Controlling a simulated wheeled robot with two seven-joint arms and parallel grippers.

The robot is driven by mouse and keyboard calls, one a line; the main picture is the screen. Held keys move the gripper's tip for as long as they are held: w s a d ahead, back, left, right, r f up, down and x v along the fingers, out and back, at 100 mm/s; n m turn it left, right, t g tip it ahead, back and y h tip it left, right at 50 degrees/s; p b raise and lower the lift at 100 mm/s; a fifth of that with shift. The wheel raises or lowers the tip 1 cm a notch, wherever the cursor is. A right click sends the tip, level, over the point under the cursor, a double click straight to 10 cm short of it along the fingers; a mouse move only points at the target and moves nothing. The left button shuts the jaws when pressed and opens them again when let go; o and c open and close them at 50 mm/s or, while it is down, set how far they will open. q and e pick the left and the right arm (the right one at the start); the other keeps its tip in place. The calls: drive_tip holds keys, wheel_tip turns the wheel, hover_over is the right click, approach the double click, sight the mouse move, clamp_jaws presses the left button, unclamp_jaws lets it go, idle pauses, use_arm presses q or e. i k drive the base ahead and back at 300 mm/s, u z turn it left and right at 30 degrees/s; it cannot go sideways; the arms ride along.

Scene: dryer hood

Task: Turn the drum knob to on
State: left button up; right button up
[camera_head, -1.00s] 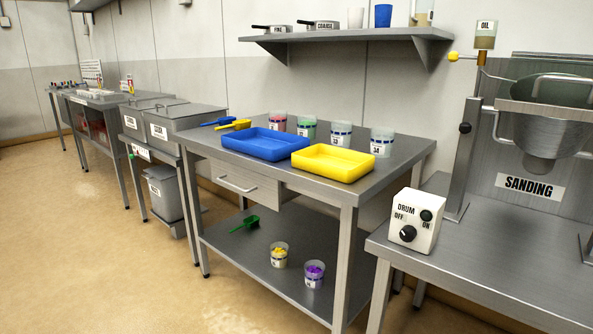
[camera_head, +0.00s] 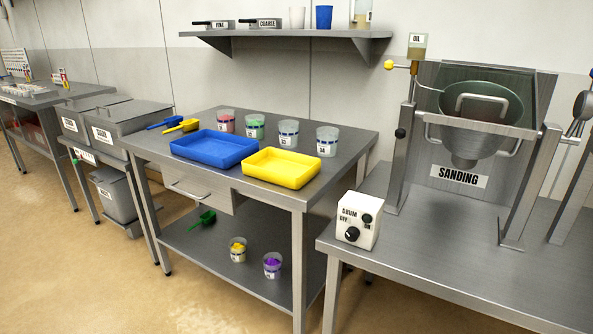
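A white drum control box (camera_head: 358,220) stands on the near left corner of the right-hand metal table. Its front reads DRUM, with OFF at the left and ON at the right. The black drum knob (camera_head: 352,233) is low on the front face; which way its pointer faces is too small to tell. A second small dark round part (camera_head: 366,218) sits higher at the right. Neither of my grippers shows in the head view.
The sanding drum (camera_head: 470,125) hangs in a metal frame behind and right of the box. A middle table holds a blue tray (camera_head: 213,163), a yellow tray (camera_head: 282,182) and several cups. The right table's front surface (camera_head: 450,285) is clear.

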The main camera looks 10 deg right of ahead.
sight(352, 232)
drive_tip(key=u, duration=0.45)
drive_tip(key=k, duration=0.55)
drive_tip(key=u, duration=0.95)
drive_tip(key=i, duration=0.95)
drive_tip(key=z, duration=1.05)
drive_tip(key=i, duration=0.6)
drive_tip(key=z, duration=0.65)
